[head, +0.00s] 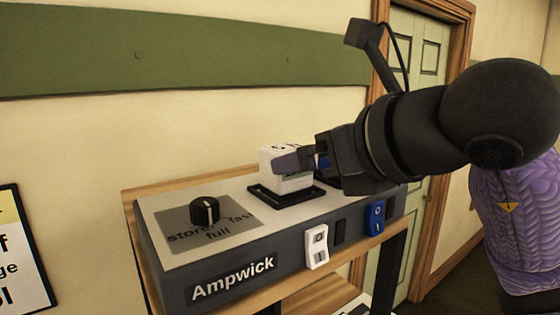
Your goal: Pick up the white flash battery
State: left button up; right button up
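The white flash battery (269,172) is a small white block with dark lettering on top. It stands upright in a black-rimmed tray (290,199) on top of the Ampwick unit. My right gripper (284,158) comes in from the right and is at the battery. Its near finger lies across the battery's front right side. The far finger is hidden behind the battery, so I cannot tell whether the grip is closed. My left gripper is not in view.
The grey Ampwick unit (160,262) rests on a wooden shelf. Something blue shows behind my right gripper. A green door (416,60) stands behind.

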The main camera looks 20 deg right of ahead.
jog(key=p+x, duration=0.2)
jog(key=x, duration=0.3)
jog(key=shift+w, duration=0.25)
jog(key=shift+w+a+f, duration=0.15)
jog(key=shift+a+f, duration=0.05)
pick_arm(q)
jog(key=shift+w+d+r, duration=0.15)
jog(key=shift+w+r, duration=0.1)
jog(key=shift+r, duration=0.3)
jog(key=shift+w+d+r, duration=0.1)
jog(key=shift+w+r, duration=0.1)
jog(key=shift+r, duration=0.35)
pick_arm(e)
jog(key=shift+d, duration=0.1)
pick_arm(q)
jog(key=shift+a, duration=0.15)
pick_arm(e)
grip_shut()
